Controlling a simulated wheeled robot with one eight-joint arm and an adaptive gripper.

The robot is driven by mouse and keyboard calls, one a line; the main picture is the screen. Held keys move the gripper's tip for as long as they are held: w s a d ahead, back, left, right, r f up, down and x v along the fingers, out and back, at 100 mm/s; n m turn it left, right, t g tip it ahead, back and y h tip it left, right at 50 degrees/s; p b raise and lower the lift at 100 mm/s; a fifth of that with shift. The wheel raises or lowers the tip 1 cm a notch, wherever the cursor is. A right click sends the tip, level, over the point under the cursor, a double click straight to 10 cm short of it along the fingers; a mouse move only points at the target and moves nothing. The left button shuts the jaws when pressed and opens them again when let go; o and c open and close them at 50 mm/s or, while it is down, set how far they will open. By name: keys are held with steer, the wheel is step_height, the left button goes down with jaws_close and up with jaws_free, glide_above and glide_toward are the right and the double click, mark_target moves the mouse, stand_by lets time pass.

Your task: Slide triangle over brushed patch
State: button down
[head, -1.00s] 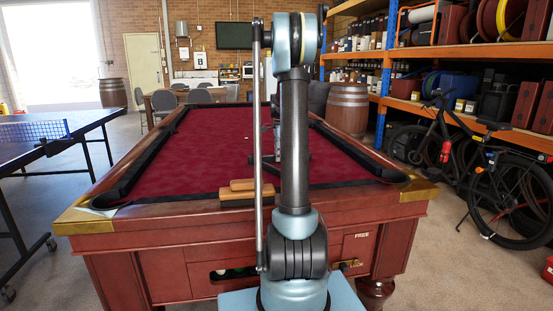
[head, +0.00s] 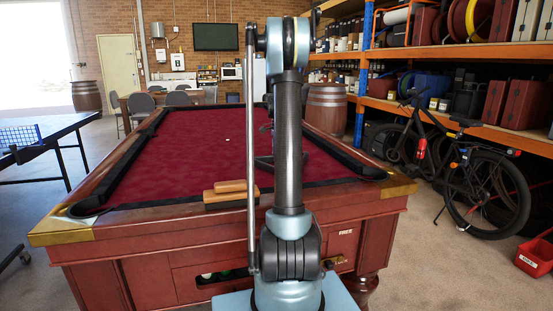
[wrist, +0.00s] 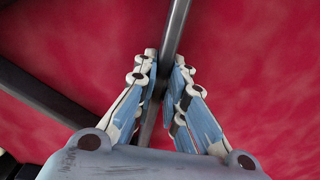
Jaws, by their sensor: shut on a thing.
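The triangle, a dark rack, shows in the wrist view (wrist: 177,22) as one bar running up between the fingers and another bar at the left, over red cloth. My gripper (wrist: 165,62) is shut on the first bar, with a blue-white finger on each side. In the head view my arm hides most of the triangle and the gripper; a dark piece of the triangle (head: 263,162) shows beside the arm, at the cloth. The pool table's red cloth (head: 190,160) has mottled shading. I cannot tell which part is the brushed patch.
A wooden-handled brush (head: 229,187) rests at the near rail, left of my arm. A small white spot or ball (head: 227,139) is on the cloth. A ping-pong table (head: 50,142) stands left, a bicycle (head: 450,165) and a red bin (head: 533,257) right.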

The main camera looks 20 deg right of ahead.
steer(key=c, duration=1.6)
jaws_free()
steer(key=shift+o, duration=0.2)
steer(key=shift+r, duration=0.1)
step_height(320, 180, up, 12)
